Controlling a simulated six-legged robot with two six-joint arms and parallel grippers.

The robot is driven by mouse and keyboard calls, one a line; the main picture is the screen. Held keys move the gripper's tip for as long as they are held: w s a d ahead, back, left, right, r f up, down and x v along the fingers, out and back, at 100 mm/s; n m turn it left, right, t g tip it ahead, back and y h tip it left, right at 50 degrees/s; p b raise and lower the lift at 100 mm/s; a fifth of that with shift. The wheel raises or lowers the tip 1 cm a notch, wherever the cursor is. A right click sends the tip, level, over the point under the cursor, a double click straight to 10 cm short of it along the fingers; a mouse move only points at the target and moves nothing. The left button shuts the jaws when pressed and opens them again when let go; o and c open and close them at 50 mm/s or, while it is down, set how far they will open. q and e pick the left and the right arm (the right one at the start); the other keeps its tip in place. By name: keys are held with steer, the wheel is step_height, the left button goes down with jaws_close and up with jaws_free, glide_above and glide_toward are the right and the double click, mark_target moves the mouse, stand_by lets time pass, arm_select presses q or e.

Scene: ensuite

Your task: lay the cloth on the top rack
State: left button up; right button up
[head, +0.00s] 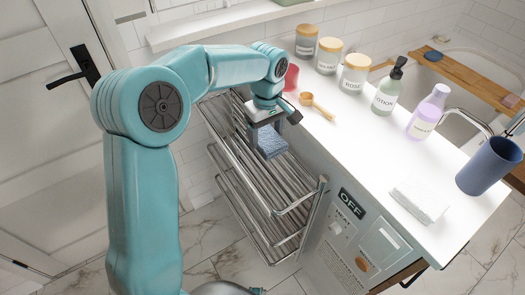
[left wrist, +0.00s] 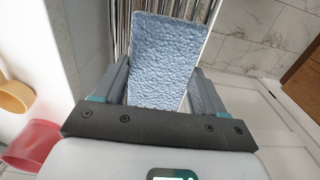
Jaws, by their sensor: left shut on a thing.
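A folded blue cloth (head: 271,143) hangs below my left gripper (head: 266,128), which is shut on it. The cloth is over the top rack (head: 288,188) of a chrome, barred towel stand beside the white counter. In the left wrist view the blue cloth (left wrist: 165,60) sits between the two fingers, with metal bars behind it. I cannot tell whether the cloth touches the bars. A lower rack (head: 240,205) shows beneath the top one. My right gripper is not in view.
The white counter (head: 365,135) edges the rack on the right. Jars, a lotion bottle (head: 388,91) and a blue cup (head: 488,167) are further off. A heater labelled OFF (head: 350,203) is below the counter.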

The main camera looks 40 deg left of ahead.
mark_target(264, 136)
arm_select(q)
steer(key=f, duration=0.3)
steer(key=shift+s+a+f, duration=0.1)
steer(key=shift+a+f, duration=0.15)
step_height(264, 136, down, 4)
steer(key=shift+r, duration=0.2)
steer(key=shift+f, duration=0.15)
steer(key=shift+d, duration=0.1)
steer(key=shift+f+b, duration=0.2)
steer(key=shift+b, duration=0.2)
steer(key=o, duration=1)
steer(key=shift+o, duration=0.2)
steer(key=shift+r, duration=0.1)
